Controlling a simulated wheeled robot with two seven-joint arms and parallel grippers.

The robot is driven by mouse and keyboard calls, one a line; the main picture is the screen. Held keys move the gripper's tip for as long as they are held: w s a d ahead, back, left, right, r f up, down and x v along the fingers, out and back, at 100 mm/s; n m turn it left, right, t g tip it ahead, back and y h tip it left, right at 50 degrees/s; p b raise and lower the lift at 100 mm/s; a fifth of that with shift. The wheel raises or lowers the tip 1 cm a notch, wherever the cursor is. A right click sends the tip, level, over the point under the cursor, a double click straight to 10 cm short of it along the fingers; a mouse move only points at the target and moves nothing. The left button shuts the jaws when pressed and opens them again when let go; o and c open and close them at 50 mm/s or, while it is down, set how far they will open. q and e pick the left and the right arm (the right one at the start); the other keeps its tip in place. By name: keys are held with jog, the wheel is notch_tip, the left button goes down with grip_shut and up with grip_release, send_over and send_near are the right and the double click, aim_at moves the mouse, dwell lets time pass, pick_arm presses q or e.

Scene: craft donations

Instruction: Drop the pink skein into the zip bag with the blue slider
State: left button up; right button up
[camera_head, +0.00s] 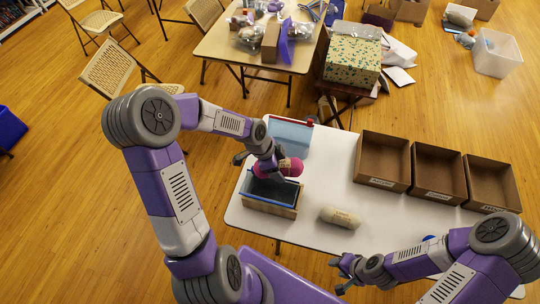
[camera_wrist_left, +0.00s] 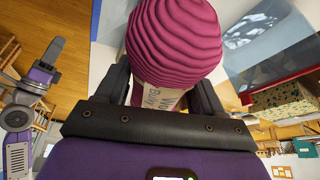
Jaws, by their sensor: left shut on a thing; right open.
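The pink skein (camera_head: 291,167) is held by my left gripper (camera_head: 276,168), which is shut on it, above a bag opening. In the left wrist view the skein (camera_wrist_left: 175,38) sits between the fingers with its pale label toward me. Below it, a dark-looking open bag with a blue edge (camera_head: 262,184) stands in a wooden holder (camera_head: 268,209) on the white table. Behind it stands a clear bluish bag (camera_head: 288,137) with a red piece at its top right corner. My right gripper (camera_head: 346,270) is open and empty at the table's front edge.
A cream skein (camera_head: 340,217) lies on the white table (camera_head: 322,165) right of the holder. Three open cardboard boxes (camera_head: 383,160) with labels stand at the table's right back. The table between the bags and boxes is clear.

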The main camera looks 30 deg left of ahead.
pick_arm(q)
jog(key=s+r+m+p, duration=0.1)
jog(key=p, duration=0.1)
jog(key=s+a+r+m+g+p, duration=0.1)
jog(key=p, duration=0.1)
jog(key=shift+s+r+m, duration=0.15)
jog(key=shift+s+m, duration=0.25)
jog(key=shift+s+m+p, duration=0.25)
jog(key=shift+m+p, duration=0.15)
jog(key=shift+p, duration=0.1)
pick_arm(e)
notch_tip(320, 180, up, 7)
pick_arm(q)
notch_tip(320, 180, down, 7)
jog(key=b, duration=0.5)
jog(key=shift+r+b, duration=0.15)
jog(key=shift+b, duration=0.15)
pick_arm(e)
jog(key=shift+f, duration=2.95)
pick_arm(q)
jog(key=shift+a, duration=0.1)
jog(key=o, duration=1.1)
jog(key=shift+r, duration=0.1)
jog(key=p+v, duration=0.1)
jog(key=v, duration=0.6)
jog(key=shift+a+r, duration=0.2)
pick_arm(e)
jog(key=shift+r, duration=0.5)
